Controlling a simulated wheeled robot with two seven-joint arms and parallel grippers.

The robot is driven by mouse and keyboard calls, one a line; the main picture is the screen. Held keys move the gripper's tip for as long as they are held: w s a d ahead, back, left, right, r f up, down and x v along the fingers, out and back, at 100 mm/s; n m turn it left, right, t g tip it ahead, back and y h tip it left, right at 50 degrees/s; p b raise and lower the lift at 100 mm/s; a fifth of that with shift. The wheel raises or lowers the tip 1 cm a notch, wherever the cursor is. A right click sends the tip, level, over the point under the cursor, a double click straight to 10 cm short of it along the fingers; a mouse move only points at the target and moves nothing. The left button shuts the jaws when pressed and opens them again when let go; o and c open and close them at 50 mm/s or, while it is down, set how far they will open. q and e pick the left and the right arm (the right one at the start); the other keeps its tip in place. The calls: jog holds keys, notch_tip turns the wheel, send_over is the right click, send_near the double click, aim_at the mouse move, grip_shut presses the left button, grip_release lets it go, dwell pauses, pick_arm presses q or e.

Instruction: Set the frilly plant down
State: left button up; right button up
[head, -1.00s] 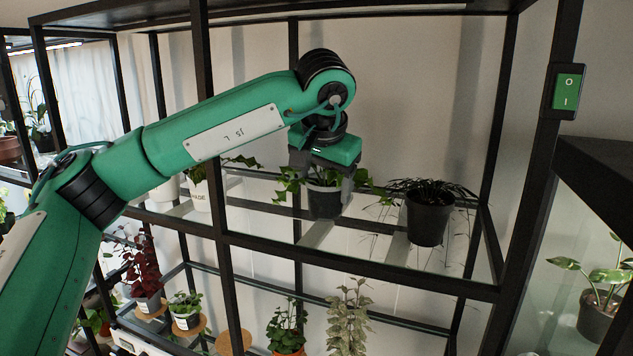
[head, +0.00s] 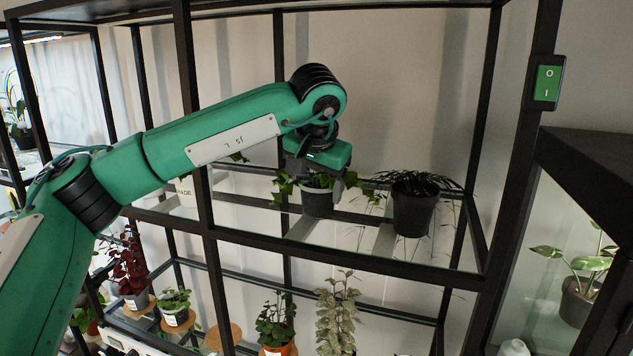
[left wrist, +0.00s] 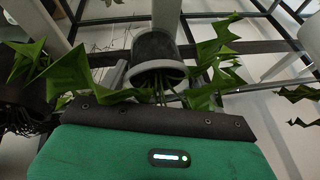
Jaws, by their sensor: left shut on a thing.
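The frilly plant (head: 318,202), with jagged green leaves in a dark grey pot, is upright over the glass shelf (head: 350,238) in the head view. My left gripper (head: 317,180) is above it, shut on it near the pot's top. Whether the pot's base touches the shelf I cannot tell. In the left wrist view the pot (left wrist: 153,48) shows with its lighter rim toward my gripper's green body, and leaves spread to both sides. The hold itself is partly hidden by leaves and the gripper body. My right gripper is not in view.
A black pot with a dark, thin-leaved plant (head: 413,210) stands close on the right of the shelf. A white pot (head: 186,190) stands to the left. Black frame posts (head: 203,150) and the shelf's front beam (head: 340,262) border the space. Several plants fill the lower shelf.

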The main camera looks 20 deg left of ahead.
pick_arm(q)
jog(key=shift+f, duration=0.25)
jog(key=o, duration=1.4)
jog(key=shift+r, duration=0.1)
jog(key=shift+s+d+r, duration=0.1)
jog(key=shift+s+r, duration=0.05)
jog(key=shift+r, duration=0.35)
jog(key=shift+p+v, duration=1.45)
jog(key=shift+v, duration=0.75)
jog(key=shift+s, duration=0.1)
